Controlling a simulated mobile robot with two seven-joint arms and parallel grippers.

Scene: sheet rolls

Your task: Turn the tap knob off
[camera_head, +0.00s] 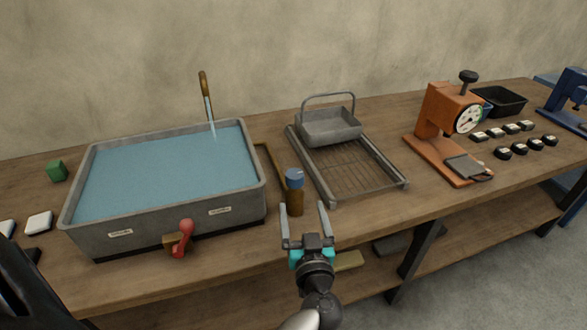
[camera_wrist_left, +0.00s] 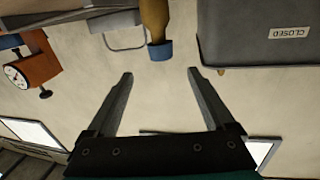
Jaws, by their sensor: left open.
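A grey basin (camera_head: 160,232) holds blue water. A brass spout (camera_head: 204,84) behind it pours a thin stream into it. A blue round knob (camera_head: 294,177) tops a brown-brass post right of the basin. The knob also shows in the left wrist view (camera_wrist_left: 160,50). A red handle (camera_head: 184,238) sits on a brass valve on the basin's front; I cannot tell how it is turned. My left gripper (camera_head: 301,206) is open and empty, in front of the blue post. In the left wrist view its fingers (camera_wrist_left: 160,73) are apart, short of the knob. My right gripper is out of view.
A wire rack (camera_head: 360,177) with a grey handled tray (camera_head: 328,127) stands right of the post. An orange dial press (camera_head: 436,110) and small black-and-white pieces are farther right. A green cube (camera_head: 57,171) lies left. The wooden bench's front strip (camera_head: 375,219) is clear.

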